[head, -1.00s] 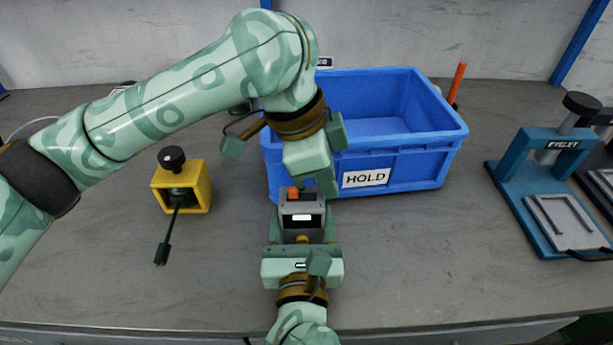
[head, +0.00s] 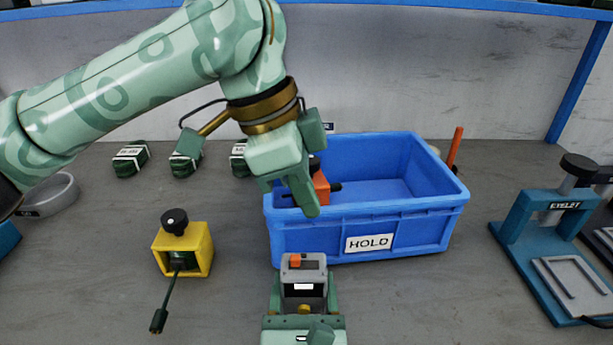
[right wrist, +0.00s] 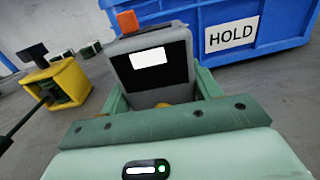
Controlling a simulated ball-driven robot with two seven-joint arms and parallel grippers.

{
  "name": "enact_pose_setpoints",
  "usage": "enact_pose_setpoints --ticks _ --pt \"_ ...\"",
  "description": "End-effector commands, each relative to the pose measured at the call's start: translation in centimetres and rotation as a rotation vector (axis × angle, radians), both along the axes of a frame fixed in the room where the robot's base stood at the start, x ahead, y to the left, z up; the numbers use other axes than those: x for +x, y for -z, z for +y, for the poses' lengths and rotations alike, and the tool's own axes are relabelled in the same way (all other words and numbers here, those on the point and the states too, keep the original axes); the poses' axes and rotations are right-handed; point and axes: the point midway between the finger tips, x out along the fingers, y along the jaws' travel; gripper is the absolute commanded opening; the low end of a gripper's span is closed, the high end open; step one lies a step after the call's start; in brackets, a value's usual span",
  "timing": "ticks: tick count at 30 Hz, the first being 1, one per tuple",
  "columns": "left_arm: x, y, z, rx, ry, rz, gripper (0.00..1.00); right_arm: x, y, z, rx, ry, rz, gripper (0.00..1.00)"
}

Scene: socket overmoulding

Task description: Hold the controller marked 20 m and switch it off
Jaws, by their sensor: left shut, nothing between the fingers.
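A grey controller (head: 303,275) with a dark front, a white label and an orange switch (head: 295,260) on top stands upright at the front middle. No text is legible on its label. It also shows in the right wrist view (right wrist: 150,68), with its orange switch (right wrist: 127,21) at the top left. My right gripper (head: 303,300) is shut on the controller, one finger on each side. My left gripper (head: 307,207) is shut and empty, above and behind the controller, in front of the blue bin's left end. I cannot tell the switch's position.
A blue bin (head: 400,232) marked HOLD stands behind the controller. An orange object (head: 320,187) shows at its left end, partly hidden. A yellow block (head: 203,252) with a black knob is at left. Dark labelled bundles (head: 130,160) lie behind. A teal EYELET press (head: 530,225) stands right.

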Motion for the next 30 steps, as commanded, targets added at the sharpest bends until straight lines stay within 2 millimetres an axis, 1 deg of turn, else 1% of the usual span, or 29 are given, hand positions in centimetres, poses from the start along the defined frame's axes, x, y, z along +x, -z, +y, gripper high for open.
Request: enact_pose_setpoints --ticks 1,2,3,10,13,17,24,27,30 --pt "0.0 0.0 0.0 0.000 0.000 0.000 0.00 0.0 0.0 0.0 0.000 0.000 0.001 0.76" --pt "0.0 0.0 0.0 0.000 0.000 0.000 0.00 0.0 0.0 0.0 0.000 0.000 0.001 0.84" --pt "0.0 0.0 0.0 0.000 0.000 0.000 0.00 0.0 0.0 0.0 0.000 0.000 0.001 0.87" --pt "0.0 0.0 0.0 0.000 0.000 0.000 0.00 0.0 0.0 0.0 0.000 0.000 0.000 0.87" --pt "0.0 0.0 0.0 0.000 0.000 0.000 0.00 -0.5 0.1 0.0 0.000 -0.001 0.001 0.87" --pt "0.0 0.0 0.0 0.000 0.000 0.000 0.00 -2.2 0.1 0.1 0.000 -0.001 0.003 0.87" --pt "0.0 0.0 0.0 0.000 0.000 0.000 0.00 -6.2 0.1 0.1 0.001 -0.002 0.004 0.87" --pt "0.0 0.0 0.0 0.000 0.000 0.000 0.00 -7.5 0.1 0.2 0.003 -0.004 0.005 0.87" --pt "0.0 0.0 0.0 0.000 0.000 0.000 0.00 -8.1 0.0 0.2 0.005 -0.004 0.003 0.87"
